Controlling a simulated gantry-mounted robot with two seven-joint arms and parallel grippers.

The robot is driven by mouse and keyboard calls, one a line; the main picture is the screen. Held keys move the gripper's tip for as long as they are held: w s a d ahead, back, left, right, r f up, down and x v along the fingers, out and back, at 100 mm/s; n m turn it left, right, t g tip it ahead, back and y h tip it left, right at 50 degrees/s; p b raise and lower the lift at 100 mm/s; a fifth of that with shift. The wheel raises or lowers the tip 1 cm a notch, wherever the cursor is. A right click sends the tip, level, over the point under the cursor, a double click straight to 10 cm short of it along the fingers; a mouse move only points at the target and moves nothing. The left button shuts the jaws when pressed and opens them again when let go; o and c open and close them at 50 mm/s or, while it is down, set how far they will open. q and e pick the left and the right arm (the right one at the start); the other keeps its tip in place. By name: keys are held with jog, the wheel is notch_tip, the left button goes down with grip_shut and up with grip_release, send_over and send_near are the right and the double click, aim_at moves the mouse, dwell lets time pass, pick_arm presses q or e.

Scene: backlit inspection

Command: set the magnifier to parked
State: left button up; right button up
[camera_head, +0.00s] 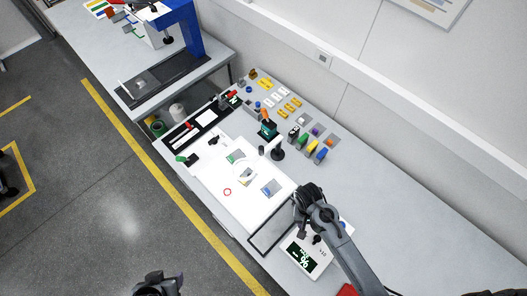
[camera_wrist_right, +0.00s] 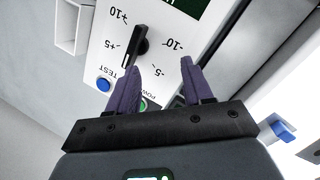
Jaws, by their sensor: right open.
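What looks like the magnifier is a dark post on a round base (camera_head: 278,154) at the right edge of the white lit panel (camera_head: 215,205) in the head view. A pale arm seems to reach left from it; its lens and setting are too small to tell. My right gripper (camera_head: 303,232) is open and empty, to the front right of the panel. In the right wrist view its purple fingers (camera_wrist_right: 160,72) are apart in front of a white instrument (camera_wrist_right: 185,45) with a black dial knob (camera_wrist_right: 140,45). My left gripper (camera_head: 160,284) shows only in part at the bottom edge.
The instrument's display (camera_head: 302,256) lies below the right gripper, beside a dark-framed tray (camera_head: 270,232). Coloured blocks (camera_head: 313,146) and a dark green device (camera_head: 267,129) stand behind the panel. The bench is clear at right. A second bench with a blue stand (camera_head: 187,28) is far left.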

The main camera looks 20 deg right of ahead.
jog(key=w+a+b, duration=0.2)
jog(key=w, duration=0.8)
notch_tip(320, 180, up, 16)
jog(key=t+b, duration=0.2)
jog(key=t, duration=0.2)
send_over(261, 148)
jog(key=shift+f+y, duration=0.15)
jog(key=shift+y, duration=0.25)
notch_tip(261, 148, down, 9)
jog(key=shift+f+m, duration=0.3)
jog(key=shift+f, duration=0.3)
